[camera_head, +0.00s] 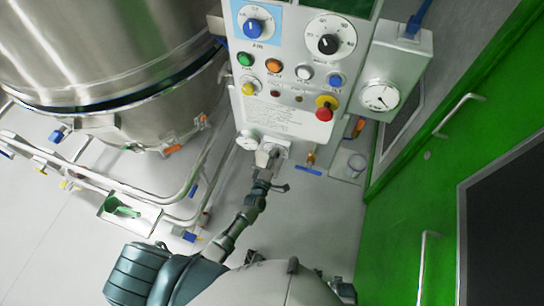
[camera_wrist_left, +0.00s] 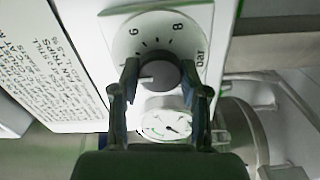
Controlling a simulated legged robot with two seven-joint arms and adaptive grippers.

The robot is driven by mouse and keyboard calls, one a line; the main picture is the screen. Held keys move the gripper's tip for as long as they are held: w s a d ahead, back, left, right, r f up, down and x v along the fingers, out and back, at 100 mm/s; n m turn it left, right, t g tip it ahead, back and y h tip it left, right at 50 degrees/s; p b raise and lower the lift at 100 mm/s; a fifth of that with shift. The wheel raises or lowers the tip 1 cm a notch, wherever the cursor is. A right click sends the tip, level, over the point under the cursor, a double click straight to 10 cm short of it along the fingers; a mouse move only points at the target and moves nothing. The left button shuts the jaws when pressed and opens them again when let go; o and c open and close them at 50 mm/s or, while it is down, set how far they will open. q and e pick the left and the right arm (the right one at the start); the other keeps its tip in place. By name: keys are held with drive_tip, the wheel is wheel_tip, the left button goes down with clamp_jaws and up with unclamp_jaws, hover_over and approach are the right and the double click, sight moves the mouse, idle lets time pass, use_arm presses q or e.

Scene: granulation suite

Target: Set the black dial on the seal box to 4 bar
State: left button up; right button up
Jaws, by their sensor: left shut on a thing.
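The black dial (camera_wrist_left: 159,73) sits on a white round scale (camera_wrist_left: 128,42) marked 6, 8 and bar in the left wrist view. A pale mark on the dial's face points left in that view. My left gripper (camera_wrist_left: 158,80) is shut on the dial, one finger on each side. In the head view my left gripper (camera_head: 270,158) reaches up to the seal box (camera_head: 283,145) under the control panel and hides the dial there. A small gauge (camera_wrist_left: 167,124) with a dark needle is just below the dial in the wrist view. My right gripper is not in view.
The control panel (camera_head: 283,118) above carries buttons, a blue knob (camera_head: 253,28), another black knob (camera_head: 328,44) and a red stop button (camera_head: 324,113). A gauge box (camera_head: 398,65) is at its right. A steel vessel (camera_head: 90,50) stands left, a green door (camera_head: 470,150) right.

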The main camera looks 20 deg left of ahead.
use_arm(q)
drive_tip(key=shift+s+d+f, duration=0.15)
drive_tip(key=shift+d+f, duration=0.05)
drive_tip(key=shift+d, duration=0.1)
drive_tip(key=o, duration=1)
drive_tip(key=shift+o, duration=0.7)
drive_tip(key=s, duration=1.1)
drive_tip(key=shift+s+a, duration=0.15)
drive_tip(key=shift+s, duration=0.2)
